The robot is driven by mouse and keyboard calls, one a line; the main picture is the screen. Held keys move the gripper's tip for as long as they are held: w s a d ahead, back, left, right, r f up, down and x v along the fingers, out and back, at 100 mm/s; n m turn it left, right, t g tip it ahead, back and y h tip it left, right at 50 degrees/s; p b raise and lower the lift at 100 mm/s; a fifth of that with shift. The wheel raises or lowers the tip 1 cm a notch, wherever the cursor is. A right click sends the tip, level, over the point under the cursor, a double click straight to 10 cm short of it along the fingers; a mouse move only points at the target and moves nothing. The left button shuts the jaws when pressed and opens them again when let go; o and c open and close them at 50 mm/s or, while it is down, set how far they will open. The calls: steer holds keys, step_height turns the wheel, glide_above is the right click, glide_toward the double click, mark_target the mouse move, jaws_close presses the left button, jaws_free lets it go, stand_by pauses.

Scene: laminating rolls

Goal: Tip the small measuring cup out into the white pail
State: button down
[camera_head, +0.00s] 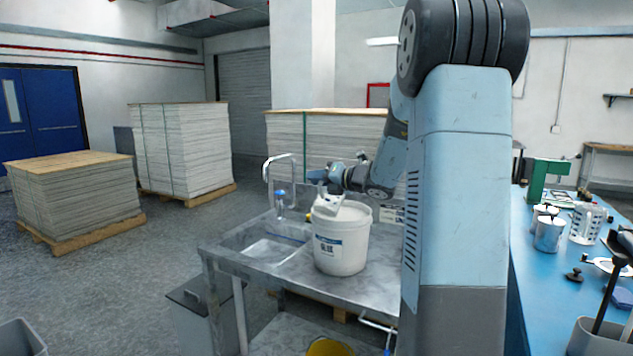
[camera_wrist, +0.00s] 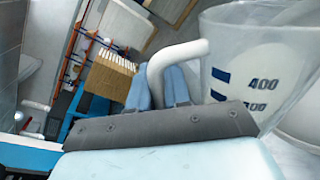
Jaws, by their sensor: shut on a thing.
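The white pail (camera_head: 341,250) stands on the metal sink table, right of the basin, with a blue-and-white label on its front. The small measuring cup (camera_head: 328,207) is above the pail's mouth and looks tilted. In the wrist view the cup (camera_wrist: 262,70) is translucent with blue marks, 400 among them, and a pale handle. My gripper (camera_head: 334,186) is above the pail. In the wrist view its blue fingers (camera_wrist: 165,88) are shut on the cup's handle. I cannot tell what is in the cup or the pail.
A curved tap (camera_head: 283,172) stands behind the sink basin (camera_head: 270,247), left of the pail. A blue bench (camera_head: 535,300) at the right holds mugs (camera_head: 549,234), a jug (camera_head: 587,224) and tools. Paper stacks (camera_head: 75,195) stand on pallets behind. A yellow bucket (camera_head: 330,347) is below.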

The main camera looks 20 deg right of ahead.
steer(key=shift+w+d, duration=0.1)
stand_by(0.4)
steer(key=shift+w+d+f+m, duration=0.15)
steer(key=shift+d+f+m, duration=0.2)
steer(key=shift+m, duration=0.45)
steer(key=shift+f, duration=0.15)
stand_by(0.6)
steer(key=shift+d+g, duration=0.15)
steer(key=shift+g, duration=0.15)
steer(key=shift+w+d+m, duration=0.2)
steer(key=shift+m, duration=0.2)
steer(key=shift+w+d+r+m, duration=0.2)
steer(key=shift+d+r+m, duration=0.05)
steer(key=shift+r+m, duration=0.15)
steer(key=shift+r, duration=0.2)
stand_by(0.6)
steer(key=shift+w+d+r+m+g+y, duration=0.4)
steer(key=shift+d+r+m, duration=0.2)
steer(key=shift+r+m, duration=0.1)
stand_by(0.3)
